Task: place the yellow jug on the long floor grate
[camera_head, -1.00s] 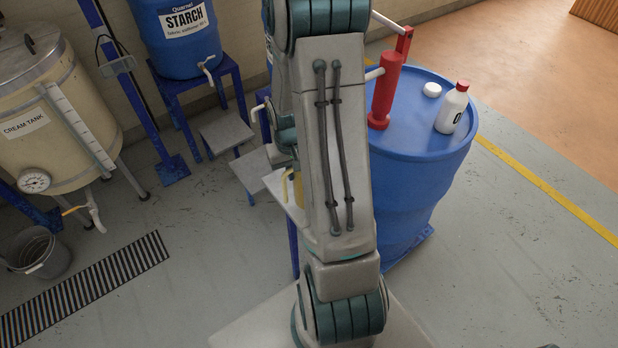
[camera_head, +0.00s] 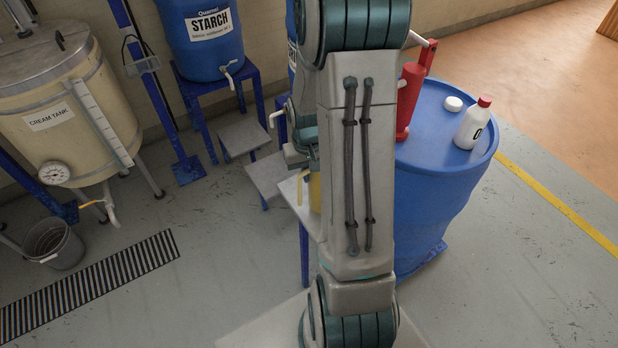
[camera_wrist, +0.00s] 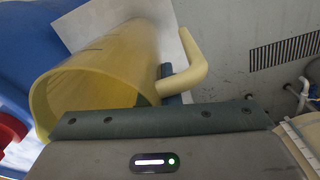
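The yellow jug (camera_wrist: 105,70) fills the left of the wrist view, its open mouth towards the lower left and its handle (camera_wrist: 192,65) to the right. In the head view only a sliver of the jug (camera_head: 315,192) shows beside my arm, at a small white-topped stand (camera_head: 289,188). My gripper (camera_wrist: 172,88) is close to the jug, with a dark teal part between the jug's body and handle. Its fingertips are mostly hidden, so I cannot tell whether they grip. The long floor grate (camera_head: 95,285) lies bare on the floor at lower left; it also shows in the wrist view (camera_wrist: 285,50).
A blue drum (camera_head: 440,190) with a red pump (camera_head: 409,100) and a white bottle (camera_head: 473,124) stands right of my arm. A grey bucket (camera_head: 53,245) and the cream tank (camera_head: 65,105) stand beyond the grate. Low steps (camera_head: 244,135) are behind the stand. Floor between grate and stand is clear.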

